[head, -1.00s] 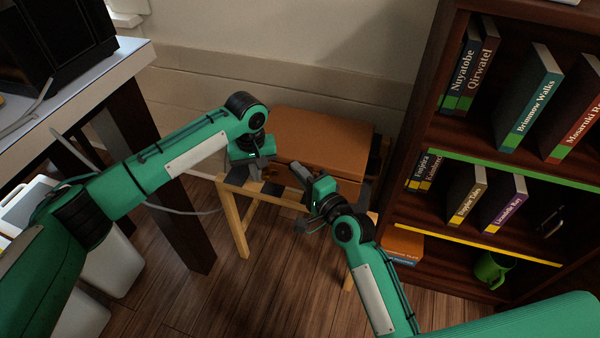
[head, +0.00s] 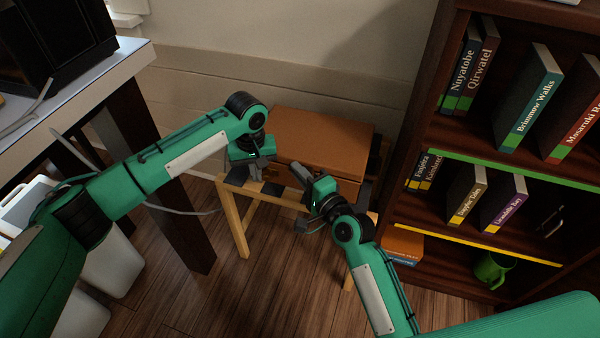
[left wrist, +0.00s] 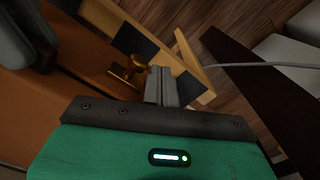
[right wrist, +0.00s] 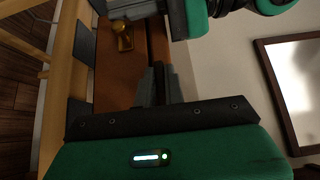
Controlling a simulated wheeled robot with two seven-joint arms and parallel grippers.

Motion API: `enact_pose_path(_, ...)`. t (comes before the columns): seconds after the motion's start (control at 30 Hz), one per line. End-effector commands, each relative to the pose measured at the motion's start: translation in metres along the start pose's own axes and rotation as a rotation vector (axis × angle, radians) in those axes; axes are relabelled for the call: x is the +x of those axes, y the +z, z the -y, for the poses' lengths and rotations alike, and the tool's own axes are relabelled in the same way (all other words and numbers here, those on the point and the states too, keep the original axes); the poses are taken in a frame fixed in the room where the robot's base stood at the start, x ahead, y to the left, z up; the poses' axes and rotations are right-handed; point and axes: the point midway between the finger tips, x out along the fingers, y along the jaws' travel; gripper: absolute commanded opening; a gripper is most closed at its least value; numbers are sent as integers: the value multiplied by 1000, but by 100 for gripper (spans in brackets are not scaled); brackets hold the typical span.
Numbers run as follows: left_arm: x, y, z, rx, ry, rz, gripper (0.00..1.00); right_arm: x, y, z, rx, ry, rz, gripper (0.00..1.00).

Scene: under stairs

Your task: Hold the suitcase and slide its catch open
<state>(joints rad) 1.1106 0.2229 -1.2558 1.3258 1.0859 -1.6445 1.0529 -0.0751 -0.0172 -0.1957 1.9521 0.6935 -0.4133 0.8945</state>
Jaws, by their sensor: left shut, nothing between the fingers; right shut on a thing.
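The brown suitcase (head: 325,140) lies flat on a wooden stand against the wall. Its brass catch (left wrist: 130,72) shows on the front face in the left wrist view and also in the right wrist view (right wrist: 123,37). My left gripper (left wrist: 161,87) is shut and empty, its fingertips right beside the catch; I cannot tell whether they touch it. My right gripper (right wrist: 160,85) is shut on the suitcase, on an edge along its front; its own fingers hide the exact grip. In the head view the two grippers hide much of the suitcase front.
The wooden stand (head: 235,218) has dark pads on its rails. A dark bookshelf (head: 405,190) stands close on the right. A table (head: 140,62) with dark legs is on the left, white bins (head: 112,262) below it. A grey cable (head: 185,211) runs near the left arm.

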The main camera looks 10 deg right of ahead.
Motion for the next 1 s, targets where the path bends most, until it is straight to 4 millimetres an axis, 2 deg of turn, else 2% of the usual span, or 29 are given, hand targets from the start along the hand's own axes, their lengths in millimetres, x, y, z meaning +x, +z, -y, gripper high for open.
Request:
enact_pose_path(0.57, 0, 0, 0, 0, 0, 0, 0, 0, 0, 0, 0, 0, 0, 0)
enact_pose_path(1.0, 0, 5, -10, 1, 0, 0, 0, 0, 0, 0, 0, 0, 0, 0)
